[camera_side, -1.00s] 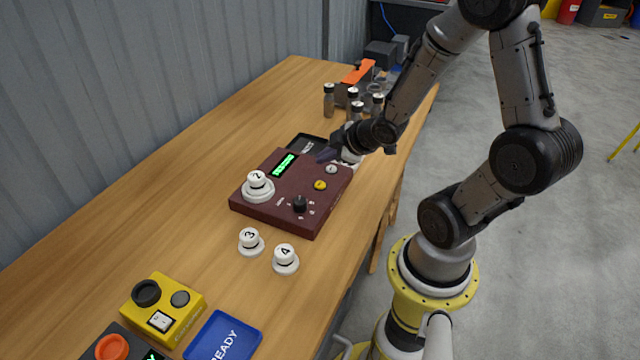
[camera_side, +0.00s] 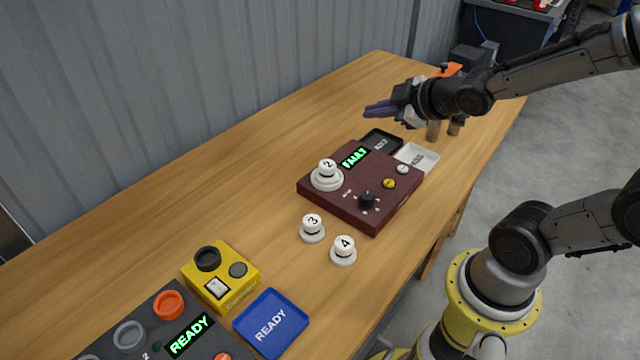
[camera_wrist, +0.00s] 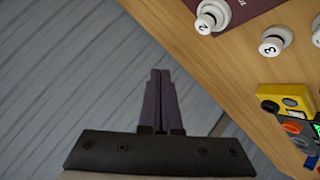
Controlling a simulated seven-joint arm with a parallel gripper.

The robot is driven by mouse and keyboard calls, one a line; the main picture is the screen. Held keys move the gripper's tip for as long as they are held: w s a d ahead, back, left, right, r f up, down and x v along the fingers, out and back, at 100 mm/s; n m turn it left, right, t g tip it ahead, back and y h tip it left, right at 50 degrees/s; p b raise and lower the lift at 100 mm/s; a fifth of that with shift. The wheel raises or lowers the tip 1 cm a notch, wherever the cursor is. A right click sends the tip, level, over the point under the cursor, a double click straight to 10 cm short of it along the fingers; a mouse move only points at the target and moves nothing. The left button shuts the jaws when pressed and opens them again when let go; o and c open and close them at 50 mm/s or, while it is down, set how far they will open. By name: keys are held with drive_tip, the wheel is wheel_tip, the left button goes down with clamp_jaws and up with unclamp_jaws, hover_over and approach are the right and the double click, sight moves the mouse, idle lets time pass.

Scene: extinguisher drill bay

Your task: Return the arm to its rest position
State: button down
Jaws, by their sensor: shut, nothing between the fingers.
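My gripper (camera_side: 380,109) is raised above the far part of the table, behind the maroon tester box. Its dark purple fingers point left in the side view and hold nothing. In the wrist view the fingers (camera_wrist: 160,82) lie together, with the grey wall behind them. The maroon box (camera_side: 335,197) has a green display reading FAULT, a black knob and a yellow button. White detector 2 (camera_side: 327,175) sits on it. Detectors 3 (camera_side: 312,229) and 4 (camera_side: 344,251) stand on the table in front.
A black tray (camera_side: 381,141) and a white tray (camera_side: 417,157) lie behind the box. A blue READY tray (camera_side: 271,323), a yellow device (camera_side: 220,277) and a dark panel (camera_side: 150,335) showing READY are at the near end. Bottles are partly hidden behind my gripper. The corrugated wall (camera_side: 200,100) borders the table.

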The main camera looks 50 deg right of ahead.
drive_tip(key=s+a+r+m+g+y, duration=0.1)
drive_tip(key=s+a+r+m, duration=0.2)
drive_tip(key=s+a+r, duration=0.35)
drive_tip(key=s+a+f+m+g+y, duration=0.1)
drive_tip(key=s+f+m+g, duration=0.2)
drive_tip(key=s, duration=0.7)
wheel_tip(320, 180, down, 2)
drive_tip(key=shift+m+g, duration=0.3)
drive_tip(key=shift+g, duration=0.5)
